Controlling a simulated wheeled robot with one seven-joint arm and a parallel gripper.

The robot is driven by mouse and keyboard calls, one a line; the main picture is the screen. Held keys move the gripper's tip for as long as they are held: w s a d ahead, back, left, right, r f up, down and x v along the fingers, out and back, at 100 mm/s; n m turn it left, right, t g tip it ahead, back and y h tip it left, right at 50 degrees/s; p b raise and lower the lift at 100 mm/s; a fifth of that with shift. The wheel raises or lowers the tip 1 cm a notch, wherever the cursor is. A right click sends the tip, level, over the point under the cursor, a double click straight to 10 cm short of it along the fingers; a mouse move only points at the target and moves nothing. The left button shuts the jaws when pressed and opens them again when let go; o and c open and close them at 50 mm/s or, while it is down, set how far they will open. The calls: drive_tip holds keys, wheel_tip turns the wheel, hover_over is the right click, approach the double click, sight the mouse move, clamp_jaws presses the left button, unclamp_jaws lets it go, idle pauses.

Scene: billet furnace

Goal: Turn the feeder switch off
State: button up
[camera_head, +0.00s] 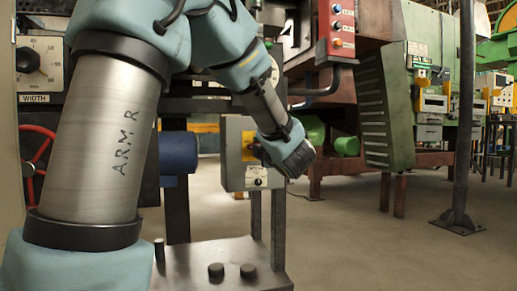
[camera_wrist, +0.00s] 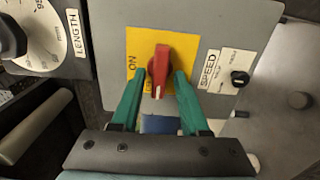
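The feeder switch (camera_wrist: 160,66) is a red rotary handle on a yellow plate (camera_wrist: 136,42) on a grey panel in the wrist view. "ON" is printed at the plate's left; another label below the handle is partly hidden. The handle lies roughly lengthwise in the picture, slightly tilted, with a white mark at its lower end. My gripper (camera_wrist: 157,77) is open, its green fingers on either side of the handle's lower part, with small gaps visible. Whether they touch it is unclear. In the head view the grey control box (camera_head: 233,155) is behind my wrist, which hides the handle.
A small black SPEED knob (camera_wrist: 239,78) is right of the switch, and a LENGTH dial (camera_wrist: 35,35) is on the left. In the head view, a red button box (camera_head: 337,30) hangs above, a post (camera_head: 464,120) stands right, and open floor lies between.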

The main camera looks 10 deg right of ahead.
drive_tip(key=shift+o, duration=0.3)
drive_tip(key=s+d+p, duration=0.1)
drive_tip(key=s+p, duration=0.2)
drive_tip(key=s, duration=0.7)
drive_tip(key=shift+s+d, duration=0.2)
drive_tip(key=shift+s, duration=0.15)
